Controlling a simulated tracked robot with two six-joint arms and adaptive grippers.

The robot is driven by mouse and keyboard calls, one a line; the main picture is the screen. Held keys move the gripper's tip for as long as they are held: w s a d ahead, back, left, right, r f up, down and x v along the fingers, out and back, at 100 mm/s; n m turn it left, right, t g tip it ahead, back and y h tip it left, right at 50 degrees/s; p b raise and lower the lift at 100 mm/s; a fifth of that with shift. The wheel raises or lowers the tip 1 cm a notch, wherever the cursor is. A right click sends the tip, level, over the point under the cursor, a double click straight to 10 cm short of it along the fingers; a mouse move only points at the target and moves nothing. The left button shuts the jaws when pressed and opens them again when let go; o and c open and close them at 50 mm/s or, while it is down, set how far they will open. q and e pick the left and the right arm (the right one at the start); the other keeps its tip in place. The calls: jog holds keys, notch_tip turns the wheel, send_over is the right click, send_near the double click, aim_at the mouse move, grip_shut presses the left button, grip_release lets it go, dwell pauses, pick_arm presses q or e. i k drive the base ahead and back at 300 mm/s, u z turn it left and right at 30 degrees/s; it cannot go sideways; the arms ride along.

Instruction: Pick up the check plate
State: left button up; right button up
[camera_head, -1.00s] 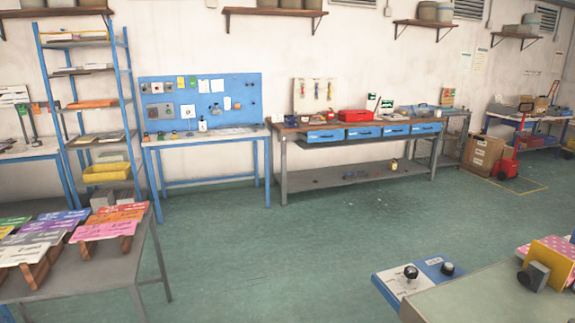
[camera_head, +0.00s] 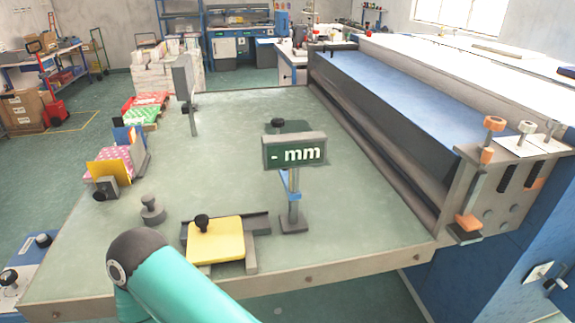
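A yellow plate (camera_head: 215,244) with a black knob on top sits in a low grey holder (camera_head: 250,266) near the front edge of the green-grey table (camera_head: 345,222). It looks like the check plate, but no label on it can be read. A teal arm of mine with a dark round joint comes in from the bottom, in front and to the left of the plate. Neither of my grippers is in view.
A display reading "- mm" (camera_head: 295,152) stands on a post right of the plate. A grey knobbed weight (camera_head: 152,210) is to its left. A long blue-topped machine (camera_head: 400,90) bounds the right. The middle of the table is clear.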

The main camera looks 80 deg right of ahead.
aim_at(211, 242)
jog(key=u, duration=1.5)
jog(key=i, duration=0.1)
jog(key=z, duration=2.8)
jog(key=i, duration=0.25)
jog(key=z, duration=2.1)
jog(key=k, duration=0.5)
jog(key=u, duration=0.45)
jog(key=i, duration=0.25)
jog(key=u, duration=0.3)
